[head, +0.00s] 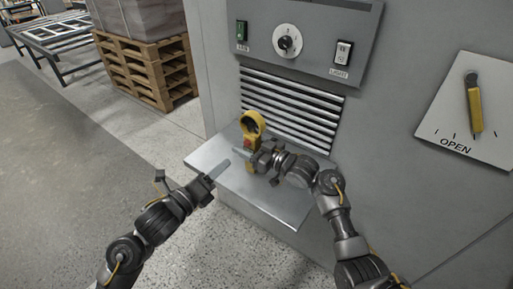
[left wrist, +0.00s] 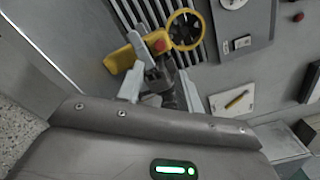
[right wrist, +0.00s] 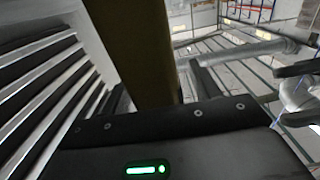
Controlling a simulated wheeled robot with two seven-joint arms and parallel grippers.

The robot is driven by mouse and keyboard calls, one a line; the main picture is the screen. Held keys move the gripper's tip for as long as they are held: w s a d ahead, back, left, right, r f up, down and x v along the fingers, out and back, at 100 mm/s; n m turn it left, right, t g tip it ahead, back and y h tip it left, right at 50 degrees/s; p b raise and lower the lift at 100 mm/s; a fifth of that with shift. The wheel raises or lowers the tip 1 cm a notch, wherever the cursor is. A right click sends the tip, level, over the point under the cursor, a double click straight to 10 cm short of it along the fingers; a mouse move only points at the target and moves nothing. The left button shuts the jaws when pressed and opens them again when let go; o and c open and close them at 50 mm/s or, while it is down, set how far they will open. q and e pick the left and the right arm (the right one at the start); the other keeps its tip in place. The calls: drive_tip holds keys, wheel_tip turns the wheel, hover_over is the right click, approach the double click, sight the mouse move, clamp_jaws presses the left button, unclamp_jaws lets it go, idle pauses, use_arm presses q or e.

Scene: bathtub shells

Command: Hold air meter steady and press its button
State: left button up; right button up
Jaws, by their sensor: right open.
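The yellow air meter (head: 252,124) stands above the grey metal shelf on the machine's front, its round dial at the top. The left wrist view shows the dial (left wrist: 186,29), the yellow body (left wrist: 122,58) and a red button (left wrist: 160,45). My right gripper (head: 250,157) is open around the meter's body; whether its fingers touch it is unclear. In the right wrist view the dark yellow body (right wrist: 135,50) fills the space between the fingers. My left gripper (head: 224,166) is open and empty, to the left of the meter and apart from it.
The metal shelf (head: 278,203) is otherwise bare. Behind it are vent slats (head: 290,105) and a control panel (head: 300,35) with a knob and switches. A yellow lever (head: 475,108) is on the right wall plate. A wooden pallet stack (head: 145,68) stands at the back left.

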drive_tip(key=c, duration=1.1)
use_arm(q)
clamp_jaws()
use_arm(e)
drive_tip(key=shift+c, duration=0.3)
idle(0.8)
